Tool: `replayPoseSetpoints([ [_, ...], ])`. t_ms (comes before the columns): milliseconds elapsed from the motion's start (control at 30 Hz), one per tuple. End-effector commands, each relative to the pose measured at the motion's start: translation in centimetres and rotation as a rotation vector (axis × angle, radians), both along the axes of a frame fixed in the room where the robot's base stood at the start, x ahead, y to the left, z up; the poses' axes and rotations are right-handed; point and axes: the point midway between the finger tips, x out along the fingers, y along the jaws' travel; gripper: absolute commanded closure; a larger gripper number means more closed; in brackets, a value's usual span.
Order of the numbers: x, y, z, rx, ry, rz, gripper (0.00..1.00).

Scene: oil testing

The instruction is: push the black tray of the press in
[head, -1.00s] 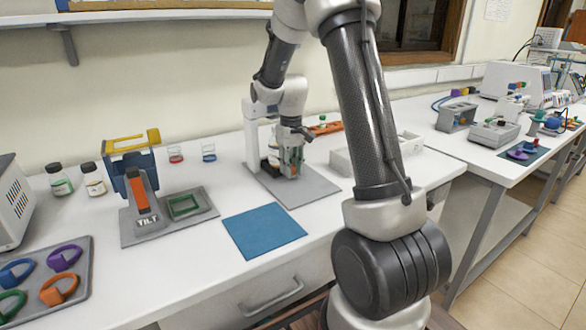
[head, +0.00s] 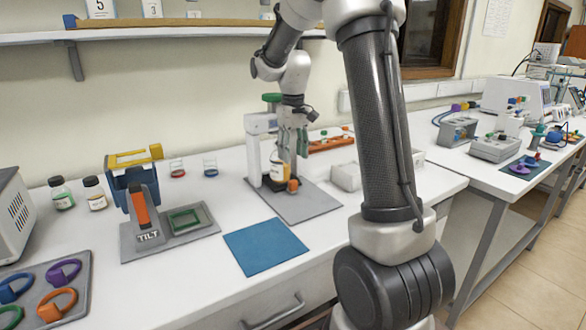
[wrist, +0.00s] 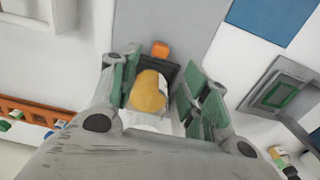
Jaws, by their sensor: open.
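The press (head: 256,150) is a pale frame with a green top knob, on a grey base plate. Its black tray (wrist: 175,68) shows in the wrist view as a dark edge, with an orange handle (wrist: 160,49) at its outer end. A bottle with a yellow-orange part (wrist: 148,92) appears to stand on the tray. The bottle (head: 274,167) and the orange handle (head: 293,185) also show in the head view. My gripper (head: 295,138) is open, pointing down by the press. Its green-padded fingers (wrist: 160,85) appear either side of the bottle in the wrist view; contact cannot be told.
A blue mat (head: 265,246) lies in front of the press. A tilt stand (head: 145,225) is to the left. A white box (head: 346,178) and an orange rack (head: 330,143) are to the right and behind. The bench front is clear.

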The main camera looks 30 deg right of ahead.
Motion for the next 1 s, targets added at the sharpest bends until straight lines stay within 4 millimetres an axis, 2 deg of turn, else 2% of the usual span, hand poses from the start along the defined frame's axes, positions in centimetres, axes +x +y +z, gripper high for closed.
replayPoseSetpoints([
  [133,0.0,0.0,1.4,0.0,-0.001,0.0,0.54],
  [533,-0.1,-0.3,2.3,-0.001,-0.01,-0.006,0.54],
  [567,-0.5,-0.4,2.6,-0.002,-0.014,-0.01,0.54],
  [600,-1.7,-0.5,2.5,0.004,-0.009,-0.02,0.54],
  [700,-4.0,-0.2,0.7,0.031,-0.071,-0.04,0.54],
  [800,-4.9,0.2,-1.4,0.043,-0.184,-0.038,0.54],
  [900,-4.8,0.3,-2.9,0.039,-0.284,-0.03,0.54],
  [1000,-3.9,0.1,-3.5,0.025,-0.355,-0.017,0.54],
])
